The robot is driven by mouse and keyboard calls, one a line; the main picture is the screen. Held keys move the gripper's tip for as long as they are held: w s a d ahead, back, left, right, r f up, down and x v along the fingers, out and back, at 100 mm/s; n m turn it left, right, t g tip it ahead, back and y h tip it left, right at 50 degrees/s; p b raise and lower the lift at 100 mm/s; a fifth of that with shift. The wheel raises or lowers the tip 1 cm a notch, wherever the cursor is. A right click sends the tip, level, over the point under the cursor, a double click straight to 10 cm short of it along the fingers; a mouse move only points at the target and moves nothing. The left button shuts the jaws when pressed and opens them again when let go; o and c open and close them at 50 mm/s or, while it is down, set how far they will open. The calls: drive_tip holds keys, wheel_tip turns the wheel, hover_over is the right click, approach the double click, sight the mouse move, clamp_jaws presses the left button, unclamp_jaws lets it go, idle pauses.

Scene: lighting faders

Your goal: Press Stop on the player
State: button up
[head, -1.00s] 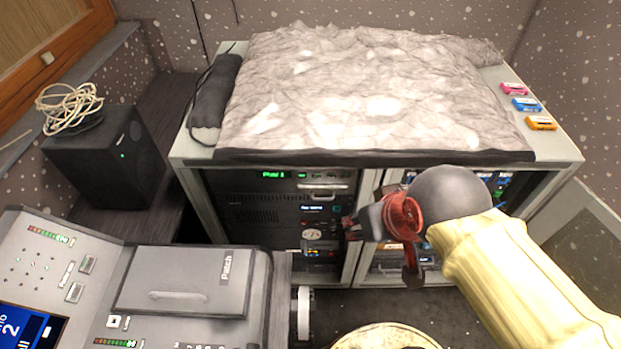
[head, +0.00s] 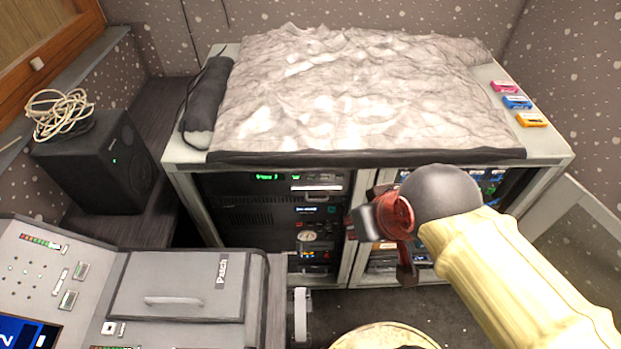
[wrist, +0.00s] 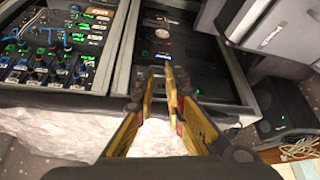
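A rack unit with a green display (head: 268,177), which may be the player, sits at the top of the left bay of the rack cabinet (head: 350,250). A row of small lit marks lies right of the display; I cannot read a Stop label. My gripper (head: 352,224) is in front of the cabinet, near its middle post, below and right of that display. In the wrist view my gripper (wrist: 160,72) shows two yellow fingers close together with the rack bay beyond. I see nothing held. Whether the tips meet is unclear.
A grey crumpled cover (head: 360,95) lies on the cabinet top, with several coloured cassettes (head: 516,102) at right. A console (head: 175,285) fills the lower left. A black speaker (head: 95,165) stands behind it. A round stool (head: 385,336) is below my arm.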

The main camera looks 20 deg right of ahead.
clamp_jaws()
idle(1.1)
drive_tip(key=shift+a, duration=0.1)
